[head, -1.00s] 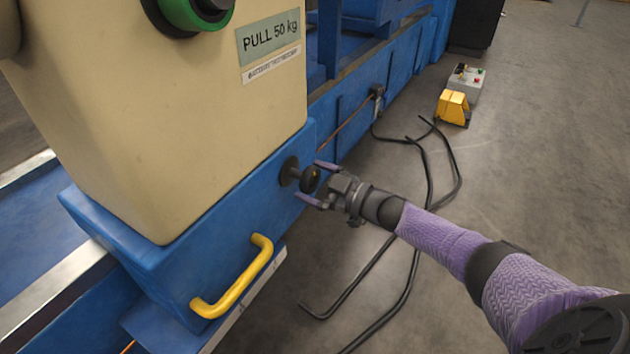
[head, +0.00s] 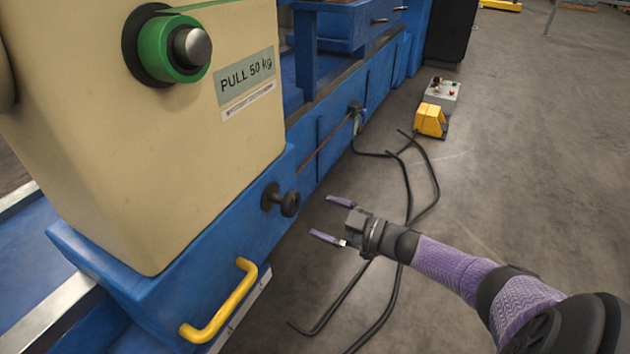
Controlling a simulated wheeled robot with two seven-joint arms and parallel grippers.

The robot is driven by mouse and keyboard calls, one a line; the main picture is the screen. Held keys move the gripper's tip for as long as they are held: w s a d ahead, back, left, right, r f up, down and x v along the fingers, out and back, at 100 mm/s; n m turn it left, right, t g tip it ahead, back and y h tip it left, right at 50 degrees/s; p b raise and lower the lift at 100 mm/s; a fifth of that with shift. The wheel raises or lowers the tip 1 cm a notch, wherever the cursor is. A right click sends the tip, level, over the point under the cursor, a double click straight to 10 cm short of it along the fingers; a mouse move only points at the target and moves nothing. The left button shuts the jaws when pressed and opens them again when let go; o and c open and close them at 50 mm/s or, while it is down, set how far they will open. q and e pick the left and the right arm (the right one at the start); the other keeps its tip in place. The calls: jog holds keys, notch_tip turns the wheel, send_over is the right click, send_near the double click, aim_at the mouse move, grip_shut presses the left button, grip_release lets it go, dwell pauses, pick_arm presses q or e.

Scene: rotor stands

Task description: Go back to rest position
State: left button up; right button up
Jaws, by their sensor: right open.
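My right gripper (head: 333,219) is in the lower middle of the head view, with its two purple fingers spread apart and nothing between them. It points left toward a black knob (head: 281,200) on the side of the blue machine base. A clear gap lies between the fingertips and the knob. My right arm comes in from the lower right. My left gripper is not in view.
The cream housing (head: 200,130) with a green ring (head: 168,48) stands on the blue base (head: 120,262). A yellow handle (head: 222,305) sticks out below. Black cables (head: 408,185) lie on the floor near a yellow pedal (head: 430,120) and a grey control box (head: 442,93). Floor at right is clear.

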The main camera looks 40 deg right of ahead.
jog(key=shift+v, duration=0.85)
